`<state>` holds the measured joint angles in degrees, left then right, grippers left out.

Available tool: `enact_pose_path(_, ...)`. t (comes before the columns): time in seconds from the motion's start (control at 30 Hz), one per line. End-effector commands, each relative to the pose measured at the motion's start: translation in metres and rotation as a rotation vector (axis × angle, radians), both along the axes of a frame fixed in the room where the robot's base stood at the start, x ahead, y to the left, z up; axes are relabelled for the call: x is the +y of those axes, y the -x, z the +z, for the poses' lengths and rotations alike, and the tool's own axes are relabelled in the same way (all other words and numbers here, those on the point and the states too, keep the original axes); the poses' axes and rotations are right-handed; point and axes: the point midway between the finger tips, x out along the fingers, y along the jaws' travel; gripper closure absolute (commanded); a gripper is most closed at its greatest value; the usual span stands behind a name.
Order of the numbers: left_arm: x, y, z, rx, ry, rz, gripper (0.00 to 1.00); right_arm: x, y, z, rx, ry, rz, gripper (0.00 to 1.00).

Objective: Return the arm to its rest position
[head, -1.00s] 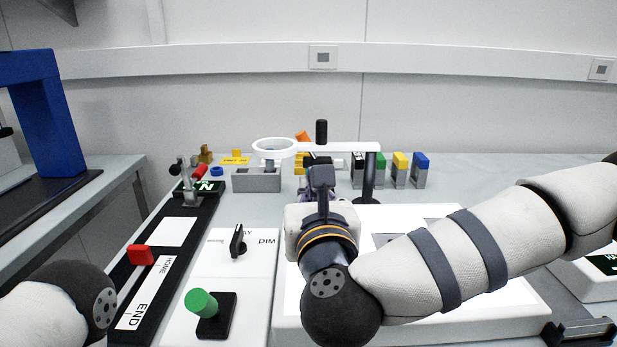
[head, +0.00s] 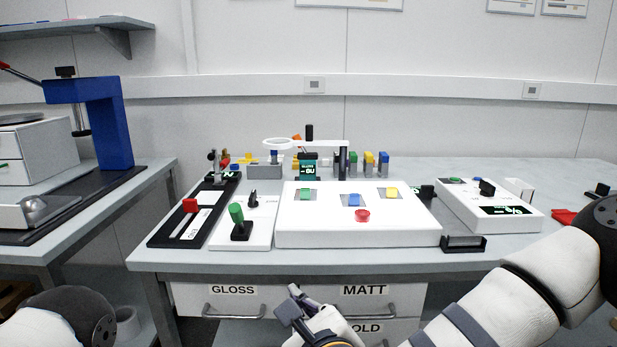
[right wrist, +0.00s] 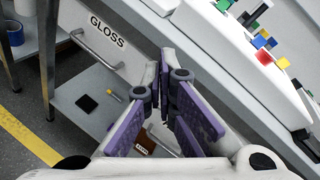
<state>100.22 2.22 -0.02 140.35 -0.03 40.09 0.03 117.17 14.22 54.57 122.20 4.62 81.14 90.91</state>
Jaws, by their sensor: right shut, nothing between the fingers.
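My right arm (head: 495,300) comes in from the lower right of the head view. Its gripper (head: 290,304) is in front of the bench, below the front edge and before the drawers. In the right wrist view the purple-padded fingers (right wrist: 166,78) are shut with nothing between them. Of my left arm only a rounded grey and dark link (head: 60,315) shows at the lower left of the head view. The left gripper is out of view.
A white light panel (head: 292,234) on the bench bears green, blue and yellow pieces and a red button (head: 362,216). Drawers marked GLOSS (head: 233,290) and MATT lie close behind my right gripper. A blue press frame (head: 108,125) stands at left.

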Motion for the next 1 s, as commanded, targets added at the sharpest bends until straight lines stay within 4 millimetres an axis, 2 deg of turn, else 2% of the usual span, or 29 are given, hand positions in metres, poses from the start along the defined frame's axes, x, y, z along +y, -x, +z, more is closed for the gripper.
enact_pose_path(0.03,0.0,-0.003,0.001,-0.008,0.0,0.0,1.0,0.0,0.017,-0.03,0.034,0.131,0.076,1.0)
enact_pose_path(0.17,0.0,-0.005,0.004,-0.017,0.0,0.0,1.0,-0.013,0.079,-0.12,0.128,0.528,0.36,1.0)
enact_pose_path(0.2,0.0,-0.006,0.005,-0.019,0.0,0.0,1.0,-0.022,0.104,-0.147,0.159,0.651,0.47,1.0)
enact_pose_path(0.27,0.0,-0.007,0.007,-0.023,0.0,0.0,1.0,-0.041,0.146,-0.186,0.201,0.831,0.651,1.0)
enact_pose_path(0.3,0.0,-0.008,0.008,-0.027,0.0,0.0,1.0,-0.057,0.175,-0.208,0.228,0.941,0.782,1.0)
enact_pose_path(0.37,0.0,-0.009,0.009,-0.032,0.0,0.0,1.0,-0.085,0.22,-0.236,0.261,1.087,0.992,1.0)
enact_pose_path(0.4,0.0,-0.01,0.01,-0.035,0.001,0.0,1.0,-0.106,0.251,-0.25,0.28,1.169,1.137,1.0)
enact_pose_path(0.5,0.0,-0.012,0.012,-0.043,0.0,0.0,1.0,-0.159,0.321,-0.269,0.313,1.309,1.492,1.0)
enact_pose_path(0.6,0.0,-0.014,0.013,-0.048,0.0,0.001,1.0,-0.202,0.373,-0.271,0.324,1.361,1.78,1.0)
enact_pose_path(0.7,0.0,-0.014,0.014,-0.051,0.0,0.001,1.0,-0.228,0.402,-0.267,0.322,1.368,1.957,1.0)
enact_pose_path(0.8,0.0,-0.014,0.014,-0.051,0.0,0.001,1.0,-0.238,0.413,-0.265,0.318,1.365,2.025,1.0)
enact_pose_path(1.0,0.0,-0.014,0.014,-0.05,0.0,0.001,1.0,-0.239,0.413,-0.265,0.317,1.365,2.029,1.0)
